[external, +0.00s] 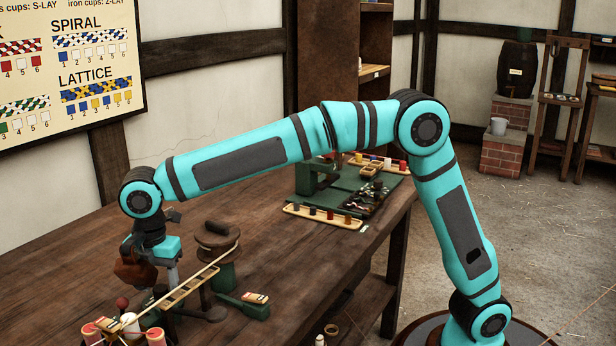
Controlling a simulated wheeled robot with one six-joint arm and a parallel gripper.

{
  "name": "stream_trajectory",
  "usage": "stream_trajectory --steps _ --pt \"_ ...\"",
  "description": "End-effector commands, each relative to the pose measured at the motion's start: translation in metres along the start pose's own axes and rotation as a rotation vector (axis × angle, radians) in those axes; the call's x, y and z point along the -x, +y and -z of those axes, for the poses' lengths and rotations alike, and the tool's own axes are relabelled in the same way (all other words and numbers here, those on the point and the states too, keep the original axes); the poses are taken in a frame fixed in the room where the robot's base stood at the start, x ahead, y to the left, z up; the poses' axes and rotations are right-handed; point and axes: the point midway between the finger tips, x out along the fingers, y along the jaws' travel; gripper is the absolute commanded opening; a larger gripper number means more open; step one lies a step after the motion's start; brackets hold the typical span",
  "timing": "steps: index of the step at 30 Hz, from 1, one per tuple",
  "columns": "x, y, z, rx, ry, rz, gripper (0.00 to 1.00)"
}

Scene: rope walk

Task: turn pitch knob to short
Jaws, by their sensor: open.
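My gripper (158,287) points down over a rope-making device at the left front of the wooden table. It is open, and its fingers are partly lost among dark parts of the device. I cannot tell whether they touch anything. The pitch knob cannot be identified for sure. A small dark red ball-shaped knob (122,303) stands just left of and below my gripper. A green arm with a tan label plate (255,297) lies to the right; its lettering is too small to read.
A brown spool-like top (217,235) stands right of my gripper. A pale rod (215,265) slants past it. Red and white bobbins (131,325) crowd the front. A tray of pegs (323,216) and a green press (317,176) stand farther back. Bare table (95,235) lies at left.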

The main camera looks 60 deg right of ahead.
Motion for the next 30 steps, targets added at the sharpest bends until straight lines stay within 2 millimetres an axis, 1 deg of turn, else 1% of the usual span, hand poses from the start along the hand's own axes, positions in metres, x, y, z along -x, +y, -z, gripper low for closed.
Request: stream_trajectory --steps 4,11,12,14,15,18,25,30 --pt "-0.0041 0.0001 0.0001 0.0 0.0 -0.001 0.52" --pt "-0.0042 0.0001 0.0 0.0 0.0 -0.001 0.52" --pt "-0.0042 0.0001 0.0 0.0 0.0 -0.001 0.44" --pt "-0.0042 0.0001 0.0 0.0 0.0 -0.001 0.33" --pt "-0.0041 0.0001 0.0001 0.0 0.0 -0.001 0.25" --pt "-0.0041 0.0001 0.0 0.0 0.0 -0.001 0.08" --pt "-0.0039 0.0002 0.0001 -0.015 0.001 -0.002 0.08" --pt "-0.0039 0.0002 0.0 -0.072 0.001 -0.002 0.08"
